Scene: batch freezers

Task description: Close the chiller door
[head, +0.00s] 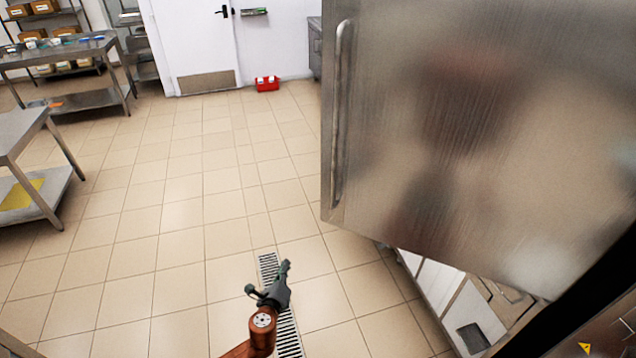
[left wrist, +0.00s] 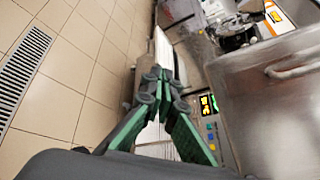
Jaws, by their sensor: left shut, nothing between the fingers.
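The chiller door (head: 480,110) is a large brushed-steel panel filling the right of the head view. It stands open, with a long vertical bar handle (head: 341,110) near its left edge. My left gripper (head: 285,268) is low in the head view, left of and below the door's lower left corner, apart from it. It is shut and empty; its green-padded fingers (left wrist: 155,76) also show in the left wrist view. The chiller's inside is mostly hidden. My right gripper is in neither view.
Steel tables (head: 75,50) stand at the left. A white door (head: 195,45) and a red box (head: 267,83) are at the back. A floor drain (head: 268,266) runs beneath my left arm. A machine's control panel (left wrist: 212,125) shows in the wrist view. The middle floor is clear.

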